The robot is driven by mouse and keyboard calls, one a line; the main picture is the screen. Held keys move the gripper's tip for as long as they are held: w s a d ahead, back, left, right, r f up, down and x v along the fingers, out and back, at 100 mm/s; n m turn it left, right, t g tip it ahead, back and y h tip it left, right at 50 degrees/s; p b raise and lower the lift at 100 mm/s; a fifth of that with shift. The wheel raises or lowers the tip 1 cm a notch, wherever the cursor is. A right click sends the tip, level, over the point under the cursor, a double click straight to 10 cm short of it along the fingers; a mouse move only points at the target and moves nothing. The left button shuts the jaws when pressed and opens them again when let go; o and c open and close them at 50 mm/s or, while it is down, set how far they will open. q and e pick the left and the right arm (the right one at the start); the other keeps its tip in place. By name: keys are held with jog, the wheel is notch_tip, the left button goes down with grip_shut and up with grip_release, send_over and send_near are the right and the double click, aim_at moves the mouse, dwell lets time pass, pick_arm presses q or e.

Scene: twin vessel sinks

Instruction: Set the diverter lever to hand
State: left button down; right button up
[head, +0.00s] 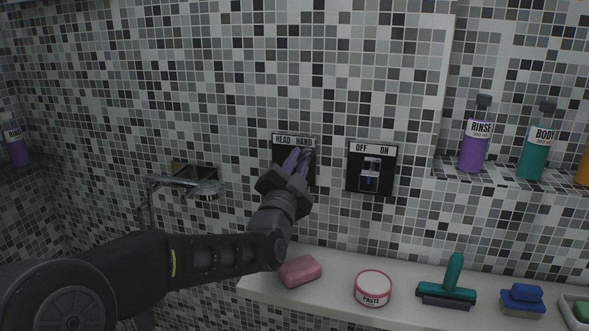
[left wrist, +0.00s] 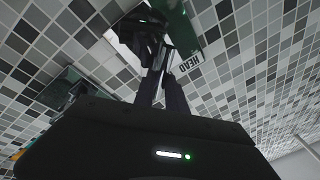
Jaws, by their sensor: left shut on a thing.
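The diverter plate (head: 281,153) is dark with a white label (head: 294,140) reading HEAD on the left and HAND on the right. It is on the tiled wall near the middle of the head view. My left gripper (head: 299,160) is at the plate, its fingertips below the word HAND, shut on the diverter lever. The fingers and wrist cover most of the lever in the head view, so its exact tilt is hard to tell. In the left wrist view, the gripper (left wrist: 163,80) meets the dark lever (left wrist: 146,35) near the HEAD print. My right gripper is not in view.
An OFF/ON switch plate (head: 356,180) is close at the right. A ledge (head: 335,280) below holds pink soap (head: 300,270), a paste tub (head: 373,287) and a green squeegee (head: 453,285). Bottles (head: 475,140) stand on a shelf at the right.

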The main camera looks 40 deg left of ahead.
pick_arm(q)
jog(key=shift+m+b, duration=0.3)
jog(key=shift+m, duration=0.3)
jog(key=shift+h, duration=0.3)
jog(key=c, duration=1.4)
grip_release()
jog(key=shift+w+d+f, duration=0.1)
jog(key=shift+w+f, duration=0.05)
jog(key=shift+o, duration=0.2)
jog(key=b+v, duration=0.1)
jog(key=v, duration=0.6)
jog(key=shift+s+f, duration=0.25)
